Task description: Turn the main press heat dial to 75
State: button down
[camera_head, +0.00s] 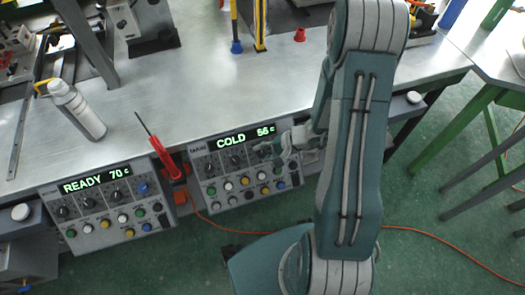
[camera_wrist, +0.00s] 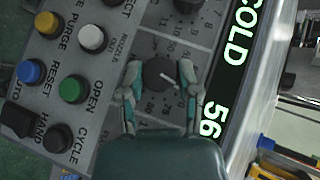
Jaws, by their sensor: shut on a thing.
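The control panel (camera_head: 222,194) on the table's front edge shows "COLD 56 c" on its display (camera_head: 245,138). The same display appears sideways in the wrist view (camera_wrist: 222,75). My gripper (camera_head: 280,150) is at the right part of this panel, just below the display. In the wrist view my gripper (camera_wrist: 160,72) is shut on a round black dial (camera_wrist: 156,76), with one finger on each side. A short white pointer mark shows on the dial, towards the lower right. Printed numbers ring the dial, partly covered by the fingers. In the head view this dial is mostly hidden.
A second panel (camera_head: 90,214) at the left reads "READY 70 c". A red-handled screwdriver (camera_head: 162,152) stands between the panels. Coloured buttons, such as a green one (camera_wrist: 73,89), lie close to my gripper.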

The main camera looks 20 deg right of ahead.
jog(key=m+t, duration=0.1)
jog(key=m, duration=0.1)
jog(key=m+t+y, duration=0.1)
jog(key=m+t, duration=0.1)
jog(key=shift+s+f+y, duration=0.2)
jog(key=shift+y, duration=0.1)
jog(key=shift+f+m+t, duration=0.1)
jog(key=shift+m+t, duration=2)
jog(key=shift+m, duration=0.2)
jog(key=shift+c, duration=1.6)
grip_release()
jog(key=shift+s, duration=0.1)
